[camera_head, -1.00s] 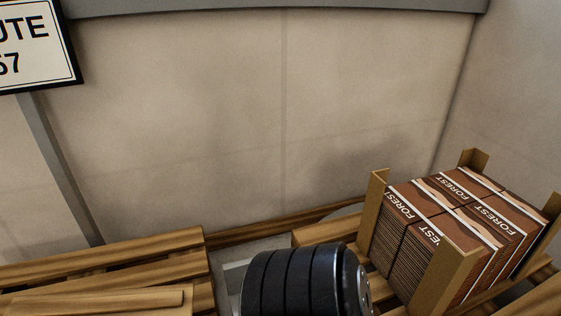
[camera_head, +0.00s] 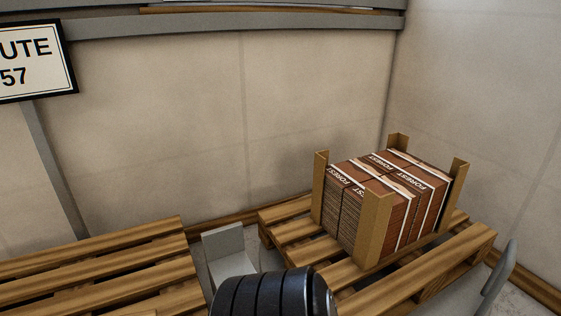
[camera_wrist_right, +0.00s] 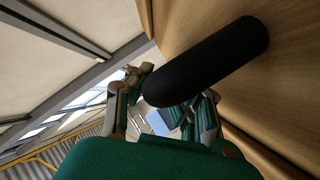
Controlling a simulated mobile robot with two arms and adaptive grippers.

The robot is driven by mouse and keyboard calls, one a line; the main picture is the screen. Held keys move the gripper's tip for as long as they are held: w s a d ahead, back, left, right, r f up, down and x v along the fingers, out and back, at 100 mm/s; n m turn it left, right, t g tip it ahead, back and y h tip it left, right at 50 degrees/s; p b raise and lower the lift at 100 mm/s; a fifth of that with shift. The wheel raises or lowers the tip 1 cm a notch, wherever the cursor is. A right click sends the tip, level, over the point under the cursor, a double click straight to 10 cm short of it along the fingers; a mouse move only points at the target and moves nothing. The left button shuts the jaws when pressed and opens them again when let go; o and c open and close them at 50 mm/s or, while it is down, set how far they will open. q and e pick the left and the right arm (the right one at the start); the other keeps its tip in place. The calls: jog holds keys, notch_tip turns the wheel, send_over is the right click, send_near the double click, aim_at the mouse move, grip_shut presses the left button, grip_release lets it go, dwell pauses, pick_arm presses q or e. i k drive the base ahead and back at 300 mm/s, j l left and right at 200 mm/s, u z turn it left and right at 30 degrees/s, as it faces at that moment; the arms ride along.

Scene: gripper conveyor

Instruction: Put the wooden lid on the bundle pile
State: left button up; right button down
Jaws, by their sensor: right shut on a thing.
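The bundle pile (camera_head: 410,215) is brown printed "FOREST" packs, stacked between upright cardboard corner posts (camera_head: 372,230) on a wooden pallet (camera_head: 455,270), right of centre in the head view. No lid lies on top of it. In the right wrist view my right gripper (camera_wrist_right: 168,100) is shut at a thick black rounded bar (camera_wrist_right: 210,62). Behind the bar is a broad light-brown wooden surface, the wooden lid (camera_wrist_right: 187,25), seen only in part. The exact grip contact is hidden behind the bar. My right gripper is not visible in the head view, nor is my left gripper.
Another wooden pallet (camera_head: 100,265) at lower left shows bare slats. A grey upright piece (camera_head: 228,250) stands between the pallets. A black ribbed cylinder (camera_head: 270,295) covers the bottom middle. Walls close off the back and right; a sign (camera_head: 32,62) hangs at left.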

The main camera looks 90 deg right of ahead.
aim_at(387, 173)
jog(key=j+z, duration=0.1)
jog(key=z, duration=0.4)
jog(key=j+z, duration=0.1)
jog(key=z, duration=0.4)
jog(key=k+z, duration=0.1)
jog(key=z, duration=0.4)
jog(key=k+j, duration=0.05)
